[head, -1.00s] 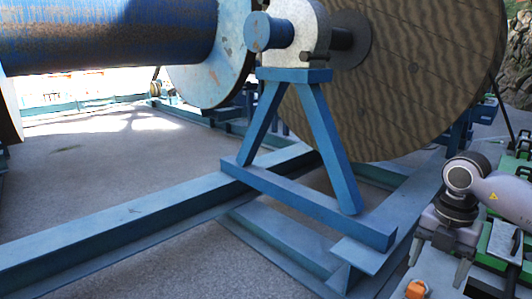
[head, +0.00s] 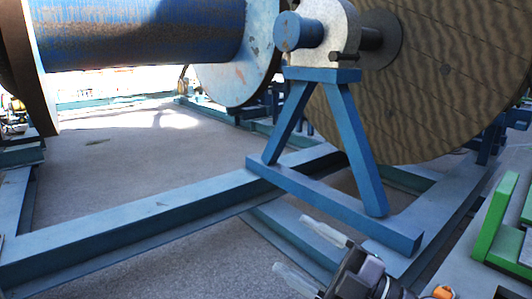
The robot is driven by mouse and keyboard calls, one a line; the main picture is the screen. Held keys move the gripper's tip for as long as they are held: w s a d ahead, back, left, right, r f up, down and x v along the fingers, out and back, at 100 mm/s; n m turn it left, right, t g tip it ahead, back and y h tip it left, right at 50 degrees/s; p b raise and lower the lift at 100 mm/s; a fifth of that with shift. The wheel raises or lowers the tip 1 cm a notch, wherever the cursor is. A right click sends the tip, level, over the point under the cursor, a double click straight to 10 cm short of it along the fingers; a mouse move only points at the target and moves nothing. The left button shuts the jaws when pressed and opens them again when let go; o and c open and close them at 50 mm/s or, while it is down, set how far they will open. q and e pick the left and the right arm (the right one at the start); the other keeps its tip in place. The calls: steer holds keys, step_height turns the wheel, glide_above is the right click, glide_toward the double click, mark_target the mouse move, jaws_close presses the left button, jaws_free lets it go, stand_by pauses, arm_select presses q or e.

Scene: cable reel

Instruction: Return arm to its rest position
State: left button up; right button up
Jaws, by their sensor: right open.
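My right gripper (head: 290,244) is at the bottom of the head view, right of centre. Its two pale fingers are spread apart and point left and slightly up, with nothing between them. Its dark wrist enters from the bottom edge. In the picture it lies in front of the blue steel frame (head: 140,222) and the grey ground. I cannot tell its exact distance from the frame. The rest of my right arm is out of view. My left gripper is not in view.
A blue A-shaped stand (head: 367,150) carries the reel axle beside a large wooden disc (head: 450,110). A blue drum (head: 140,30) is at upper left. A green bracket (head: 497,220) and an orange item (head: 443,292) are at lower right. Grey ground (head: 120,165) is open at left.

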steer(key=d+f+m+t+h, duration=0.5)
steer(key=d+f+m+h, duration=0.8)
steer(key=m+h, duration=0.5)
steer(key=s+d+f+m+g, duration=0.2)
steer(key=s+f+g, duration=0.45)
steer(key=s, duration=0.45)
steer(key=s+d+f+m+g, duration=0.2)
steer(key=s+f+g, duration=0.5)
steer(key=s, duration=0.4)
steer(key=w+a+f+t, duration=0.1)
steer(key=w+f+t, duration=0.2)
steer(key=f, duration=0.3)
steer(key=w+a+f+t+y+b, duration=0.1)
steer(key=w+f+t, duration=0.2)
steer(key=f+t, duration=0.2)
steer(key=shift+w+a+f+n+y, duration=0.15)
steer(key=shift+a+f+n+y, duration=0.2)
steer(key=shift+f, duration=0.2)
